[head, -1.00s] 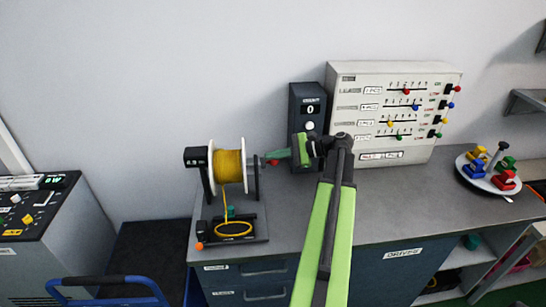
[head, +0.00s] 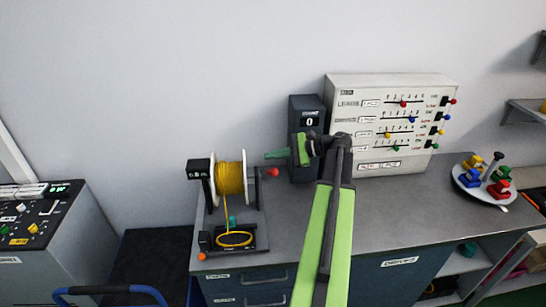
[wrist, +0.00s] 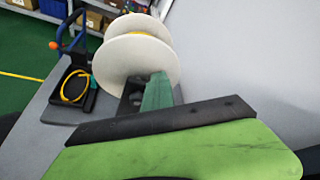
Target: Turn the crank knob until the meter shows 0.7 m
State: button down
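The winding stand has a white reel of yellow cord (head: 230,180) on the bench. Its red crank knob (head: 272,172) sits at the reel's right side. The small black meter (head: 198,170) is at the upper left of the stand; its digits are too small to read surely. My gripper (head: 272,154) points left, its green tip just above the knob in the head view, with a visible gap. It seems to hold nothing; whether its fingers are apart is unclear. The wrist view shows a green finger (wrist: 157,92) in front of the white reel (wrist: 137,55); the knob is hidden there.
A dark box with a 0 display (head: 310,121) stands behind my gripper. A pale slider panel (head: 390,171) is to its right. A round plate (head: 487,195) with coloured blocks is at the far right. The bench front between stand and plate is clear.

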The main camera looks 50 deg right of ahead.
jog(key=shift+w+d+r+p, duration=0.15)
jog(key=shift+w+r+p, duration=0.05)
jog(key=shift+r+p, duration=0.45)
jog(key=shift+w+d+r+p, duration=0.15)
jog(key=shift+r+p, duration=0.45)
jog(key=c, duration=1.7)
grip_release()
